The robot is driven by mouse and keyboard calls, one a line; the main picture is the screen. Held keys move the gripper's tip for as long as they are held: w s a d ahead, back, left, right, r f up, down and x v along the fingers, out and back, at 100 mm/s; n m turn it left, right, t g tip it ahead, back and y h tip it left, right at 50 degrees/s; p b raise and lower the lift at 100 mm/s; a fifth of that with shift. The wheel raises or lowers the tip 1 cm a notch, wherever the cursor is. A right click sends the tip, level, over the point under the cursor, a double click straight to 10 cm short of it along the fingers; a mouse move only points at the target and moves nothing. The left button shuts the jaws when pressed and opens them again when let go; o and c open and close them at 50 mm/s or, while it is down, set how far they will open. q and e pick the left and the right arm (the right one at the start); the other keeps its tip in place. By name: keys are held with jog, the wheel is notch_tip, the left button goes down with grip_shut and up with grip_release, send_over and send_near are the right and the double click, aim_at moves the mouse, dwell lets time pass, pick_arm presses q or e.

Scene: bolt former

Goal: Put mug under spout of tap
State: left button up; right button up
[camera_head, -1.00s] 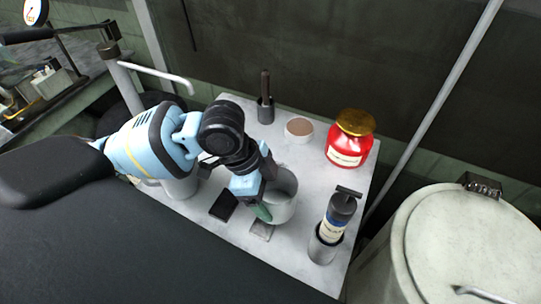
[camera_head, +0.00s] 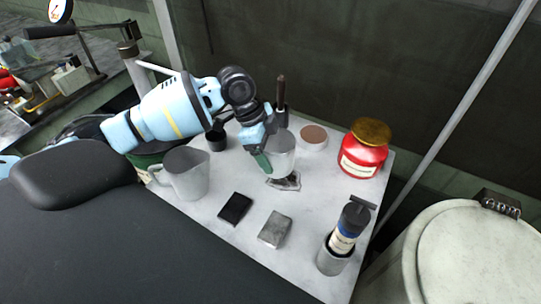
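A small grey mug (camera_head: 283,154) is in the middle of the table. My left gripper (camera_head: 264,150) comes in from the left and is shut on the mug's left side, one green fingertip showing against it. The mug appears raised a little above the tabletop, though the gap is hard to judge. The tap (camera_head: 140,72) stands at the upper left, a grey upright post with a pale spout (camera_head: 157,68) pointing right. My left arm hides the spout's end and the place under it. My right gripper is not in view.
On the white table (camera_head: 205,228) stand a grey pitcher (camera_head: 187,175), a black block (camera_head: 235,208), a grey block (camera_head: 274,229), a bottle in a cup (camera_head: 343,238), a red jar (camera_head: 364,152) and a brown-topped bowl (camera_head: 313,137). A pale drum (camera_head: 465,255) is at the right.

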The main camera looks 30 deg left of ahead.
aim_at(269, 150)
pick_arm(q)
jog(key=shift+w+a, duration=0.15)
jog(key=shift+w, duration=0.1)
jog(key=shift+w+a+f, duration=0.15)
jog(key=shift+f, duration=1.6)
jog(key=shift+f, duration=0.1)
jog(key=o, duration=1.1)
jog(key=shift+c, duration=0.2)
